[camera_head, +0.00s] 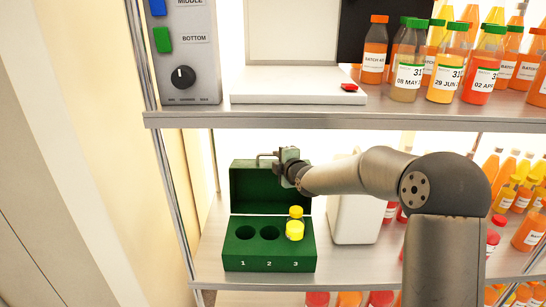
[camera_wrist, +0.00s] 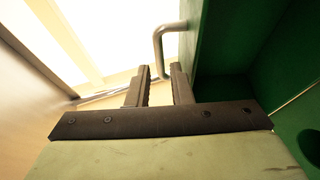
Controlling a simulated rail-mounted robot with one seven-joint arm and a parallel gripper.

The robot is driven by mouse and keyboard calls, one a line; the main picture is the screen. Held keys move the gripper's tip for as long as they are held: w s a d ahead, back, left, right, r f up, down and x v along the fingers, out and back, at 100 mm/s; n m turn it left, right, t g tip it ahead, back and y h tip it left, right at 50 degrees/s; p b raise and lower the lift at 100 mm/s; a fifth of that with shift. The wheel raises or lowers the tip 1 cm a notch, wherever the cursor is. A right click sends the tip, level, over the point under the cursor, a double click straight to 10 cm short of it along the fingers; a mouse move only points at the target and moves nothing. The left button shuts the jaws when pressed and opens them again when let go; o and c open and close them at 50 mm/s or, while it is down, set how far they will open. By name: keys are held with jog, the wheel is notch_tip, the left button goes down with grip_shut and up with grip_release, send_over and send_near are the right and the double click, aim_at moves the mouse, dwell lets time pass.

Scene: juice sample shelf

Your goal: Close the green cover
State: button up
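The green cover (camera_head: 255,187) stands raised and upright at the back of the green box (camera_head: 240,262) on the lower shelf. Its grey metal handle (camera_head: 265,155) juts left near the cover's top edge. My gripper (camera_head: 281,160) is at the top of the cover, close to the handle. In the wrist view, my gripper (camera_wrist: 160,72) has its two fingers apart. The bent handle (camera_wrist: 160,45) shows at the gap between the fingertips. I cannot tell whether they touch it. The cover's green surface (camera_wrist: 226,45) is right of the fingers.
The box has holes numbered 1 to 3; a yellow-capped bottle (camera_head: 295,225) stands at hole 3. A white container (camera_head: 355,215) is right of the box, behind my arm. The upper shelf edge (camera_head: 300,120) runs above, with juice bottles. Shelf space left of the box is clear.

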jog(key=shift+x, duration=2.3)
jog(key=shift+c, duration=0.3)
grip_shut()
